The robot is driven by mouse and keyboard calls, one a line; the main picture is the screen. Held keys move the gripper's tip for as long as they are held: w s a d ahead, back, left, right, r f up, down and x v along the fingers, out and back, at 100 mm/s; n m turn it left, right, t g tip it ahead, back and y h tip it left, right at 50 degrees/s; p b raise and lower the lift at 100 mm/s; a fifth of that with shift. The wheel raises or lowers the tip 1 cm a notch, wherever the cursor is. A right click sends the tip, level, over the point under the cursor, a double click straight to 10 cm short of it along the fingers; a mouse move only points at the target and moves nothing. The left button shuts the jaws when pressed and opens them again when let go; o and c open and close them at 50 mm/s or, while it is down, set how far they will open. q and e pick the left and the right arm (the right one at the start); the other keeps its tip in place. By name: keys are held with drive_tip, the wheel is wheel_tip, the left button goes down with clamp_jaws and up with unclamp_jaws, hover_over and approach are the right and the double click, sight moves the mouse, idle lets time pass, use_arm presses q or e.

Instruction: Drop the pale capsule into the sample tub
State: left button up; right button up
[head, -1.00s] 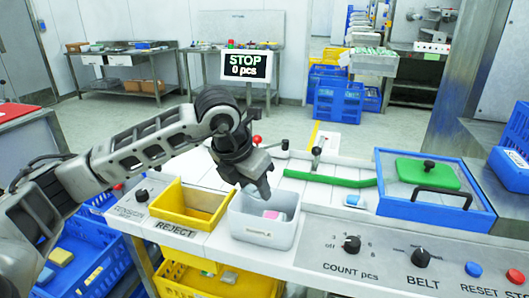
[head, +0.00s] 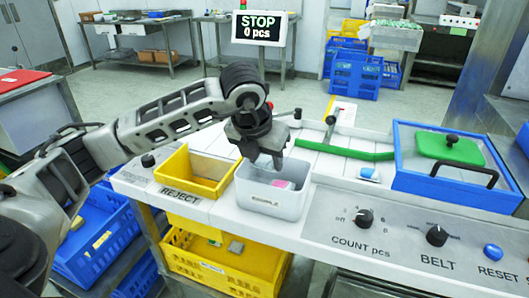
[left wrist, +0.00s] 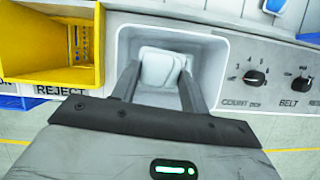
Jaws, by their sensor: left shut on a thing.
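The sample tub (head: 272,205) is a pale grey open box at the front of the machine, right of the yellow reject bin. A pink piece (head: 280,184) lies in it. My left gripper (head: 266,160) points down over the tub's opening. In the left wrist view its two fingers (left wrist: 160,85) are shut on the pale capsule (left wrist: 160,68), a whitish rounded piece, with the tub's walls (left wrist: 216,75) around it. In the head view the capsule is mostly hidden by the fingers. My right gripper is out of view.
The yellow reject bin (head: 190,172) adjoins the tub on the left. Knobs (head: 364,217) line the front panel. The sign (head: 264,27) reads STOP, 0 pcs.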

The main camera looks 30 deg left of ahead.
use_arm(q)
drive_tip(key=o, duration=1)
drive_tip(key=shift+o, duration=0.2)
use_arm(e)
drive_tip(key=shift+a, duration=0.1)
use_arm(q)
drive_tip(key=shift+r, duration=0.1)
drive_tip(key=v, duration=1.5)
drive_tip(key=shift+s+r+p, duration=0.2)
drive_tip(key=shift+r+p, duration=0.15)
drive_tip(key=shift+p, duration=0.05)
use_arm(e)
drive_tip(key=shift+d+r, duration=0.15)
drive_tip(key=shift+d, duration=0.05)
